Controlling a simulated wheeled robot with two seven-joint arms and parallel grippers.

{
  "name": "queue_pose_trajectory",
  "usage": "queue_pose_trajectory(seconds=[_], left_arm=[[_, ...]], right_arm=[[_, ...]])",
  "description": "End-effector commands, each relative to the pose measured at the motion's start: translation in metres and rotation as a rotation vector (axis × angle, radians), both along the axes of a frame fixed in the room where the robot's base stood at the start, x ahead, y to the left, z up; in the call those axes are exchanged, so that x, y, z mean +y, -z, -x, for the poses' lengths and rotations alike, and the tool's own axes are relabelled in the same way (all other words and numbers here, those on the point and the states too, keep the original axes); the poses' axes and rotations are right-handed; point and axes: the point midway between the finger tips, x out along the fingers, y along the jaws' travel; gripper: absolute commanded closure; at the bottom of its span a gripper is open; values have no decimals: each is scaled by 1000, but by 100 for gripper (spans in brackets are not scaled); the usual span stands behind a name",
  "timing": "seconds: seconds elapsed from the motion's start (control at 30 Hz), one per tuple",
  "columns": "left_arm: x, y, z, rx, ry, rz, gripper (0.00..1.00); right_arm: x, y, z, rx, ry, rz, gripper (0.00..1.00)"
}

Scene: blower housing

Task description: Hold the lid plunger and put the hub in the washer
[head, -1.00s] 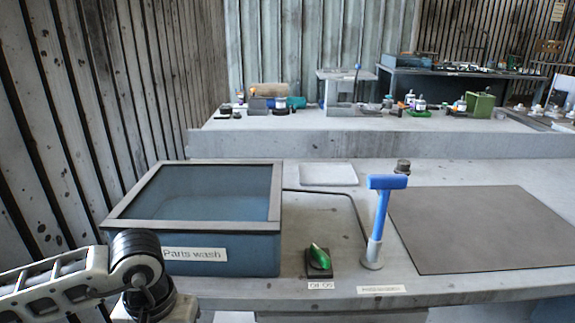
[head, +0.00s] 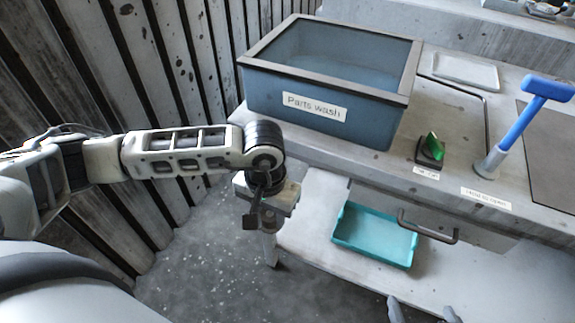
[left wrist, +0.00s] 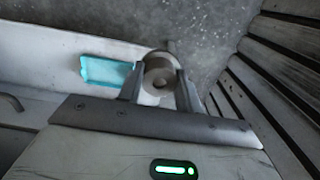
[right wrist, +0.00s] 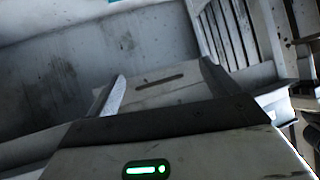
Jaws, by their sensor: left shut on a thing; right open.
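The washer (head: 322,117) is a blue box labelled "Parts wash" on the bench, with a grey rim around a bluish top; I cannot tell whether that is a clear lid or an open inside. The lid plunger (head: 518,122), a blue T-shaped handle on a pale base, stands right of it, behind a small label. My left gripper (left wrist: 160,88) is shut on the hub (left wrist: 161,77), a grey round part with a central hole. In the head view it hangs left of the lower shelf, below the washer. My right gripper (right wrist: 155,85) is open and empty; its fingertips (head: 423,312) show at the bottom edge.
A green switch (head: 431,148) sits between washer and plunger. A teal tray (head: 374,236), seemingly empty, lies on the lower shelf, beside a dark drawer-like handle (head: 428,228). A pale flat tray (head: 465,71) and dark mat (head: 553,150) lie on the bench. A plank wall stands left.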

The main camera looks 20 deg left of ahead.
Motion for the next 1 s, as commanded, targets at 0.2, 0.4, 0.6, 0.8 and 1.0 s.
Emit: queue_pose_trajectory(seconds=[0.2,0.4,0.6,0.8,1.0], left_arm=[[-9,-100,-41,-15,57,8,91],[-18,-202,-65,-12,144,9,91],[-23,-277,-72,-8,219,5,91],[-25,-306,-72,-5,253,1,91],[-25,-307,-71,-3,256,1,91]], right_arm=[[-3,-22,2,10,-1,22,13],[-8,-27,6,30,-2,55,13],[-12,-32,5,38,-1,76,13],[-14,-32,4,34,0,88,13],[-15,-28,5,42,0,90,13]])
